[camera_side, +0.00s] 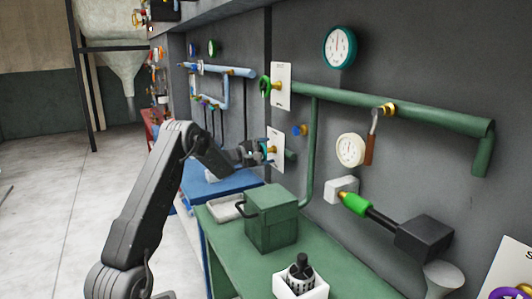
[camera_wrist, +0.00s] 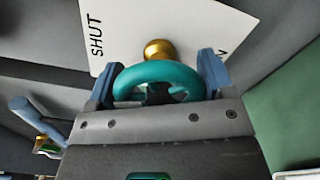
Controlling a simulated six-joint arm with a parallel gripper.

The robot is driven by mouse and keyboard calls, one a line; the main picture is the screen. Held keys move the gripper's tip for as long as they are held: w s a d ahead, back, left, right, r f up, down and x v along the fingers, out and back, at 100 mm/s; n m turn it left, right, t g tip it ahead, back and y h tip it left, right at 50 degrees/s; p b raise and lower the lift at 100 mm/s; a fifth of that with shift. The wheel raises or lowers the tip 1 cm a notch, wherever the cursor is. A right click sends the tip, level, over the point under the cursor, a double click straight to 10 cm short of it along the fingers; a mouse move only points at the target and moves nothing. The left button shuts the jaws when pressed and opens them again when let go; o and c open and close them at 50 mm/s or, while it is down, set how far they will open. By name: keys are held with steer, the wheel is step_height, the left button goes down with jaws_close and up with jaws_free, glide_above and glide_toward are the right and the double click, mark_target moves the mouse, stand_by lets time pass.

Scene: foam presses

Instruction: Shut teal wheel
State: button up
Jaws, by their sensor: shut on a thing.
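The teal wheel (camera_wrist: 158,72) sits on a brass stem in front of a white plate (camera_wrist: 190,25) that reads "SHUT" at its left; the lettering at its right is mostly hidden. My gripper (camera_wrist: 160,78) has its two blue-grey fingers on either side of the wheel's rim and is shut on it. In the side view my gripper (camera_side: 262,152) reaches the wall at the lower white plate (camera_side: 276,150).
A green box (camera_side: 270,222) stands on the green bench below my gripper, with a grey tray (camera_side: 228,207) beside it. A green-handled valve (camera_side: 265,87) on another white plate is above. Green pipes and gauges line the wall to the right. Open floor lies at the left.

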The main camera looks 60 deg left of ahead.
steer(key=shift+m, duration=1.5)
steer(key=o, duration=0.9)
steer(key=shift+s, duration=0.1)
steer(key=s, duration=1.3)
steer(key=shift+s, duration=0.3)
